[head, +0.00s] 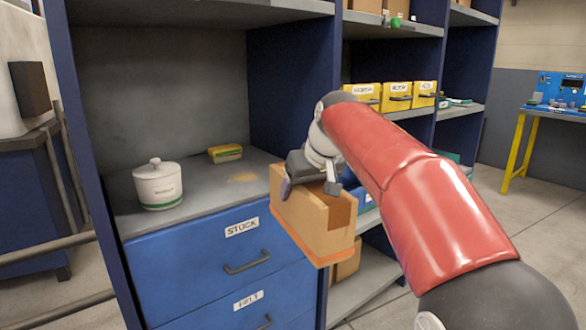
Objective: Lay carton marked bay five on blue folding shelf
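A tan carton (318,222) with an orange band along its bottom edge hangs in front of the blue drawers. My gripper (310,188) is at its top, with one dark finger at the left side and the other near the right side. It appears shut on the carton; the contact is partly hidden. A dark notch shows in the carton's near face. I can read no bay marking on it. No shelf is clearly recognisable as a blue folding shelf; a blue-edged bench (558,112) on yellow legs stands at the far right.
A navy shelving unit (290,85) fills the middle. Its grey surface (210,188) holds a white lidded pot (158,185) and a small yellow-green block (225,153). Blue drawers (215,262) lie below. Yellow bins (397,97) stand in the right bay. Floor is open at right.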

